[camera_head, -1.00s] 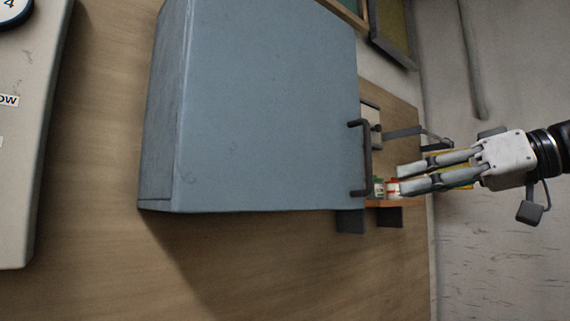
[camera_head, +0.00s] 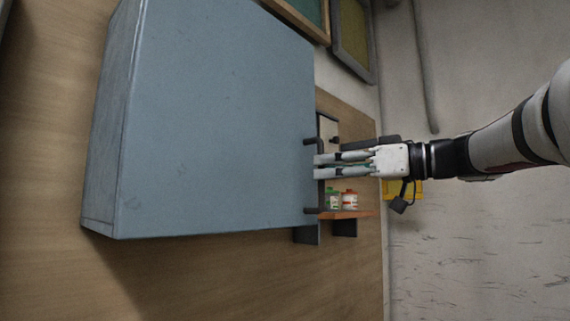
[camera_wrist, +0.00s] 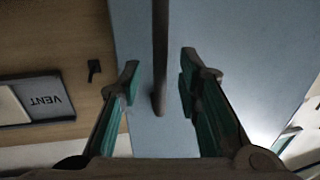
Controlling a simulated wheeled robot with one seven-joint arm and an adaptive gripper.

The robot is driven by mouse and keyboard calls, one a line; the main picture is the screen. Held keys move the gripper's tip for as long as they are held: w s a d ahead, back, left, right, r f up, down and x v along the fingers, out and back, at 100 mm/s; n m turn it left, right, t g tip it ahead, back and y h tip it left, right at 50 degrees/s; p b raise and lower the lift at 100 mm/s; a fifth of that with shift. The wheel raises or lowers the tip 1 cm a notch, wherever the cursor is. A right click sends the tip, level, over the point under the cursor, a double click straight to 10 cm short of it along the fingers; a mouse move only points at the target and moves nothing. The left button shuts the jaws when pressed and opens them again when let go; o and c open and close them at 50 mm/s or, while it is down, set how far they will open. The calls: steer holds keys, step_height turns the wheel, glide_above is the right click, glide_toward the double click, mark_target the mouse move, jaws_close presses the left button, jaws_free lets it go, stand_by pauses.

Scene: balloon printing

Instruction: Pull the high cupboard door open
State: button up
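The high cupboard (camera_head: 215,120) is a blue-grey box on the wooden wall panel, and its door looks shut. A dark bar handle (camera_head: 312,210) stands upright near the door's right edge; the handle also shows in the wrist view (camera_wrist: 160,50). My gripper (camera_head: 317,167) is at the handle's middle, and its fingers hide part of the bar. In the wrist view, my gripper's fingers (camera_wrist: 160,78) are open, one on each side of the bar, with a gap to each. The door face lies just beyond the fingertips.
A small orange shelf (camera_head: 345,215) with a green-labelled jar (camera_head: 333,198) and a red-labelled jar (camera_head: 350,199) is close below my gripper. Framed boards (camera_head: 352,38) hang above right. A panel marked VENT (camera_wrist: 42,98) is left in the wrist view.

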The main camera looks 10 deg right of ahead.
steer(key=shift+x, duration=1.25)
jaws_close()
steer(key=shift+s, duration=0.15)
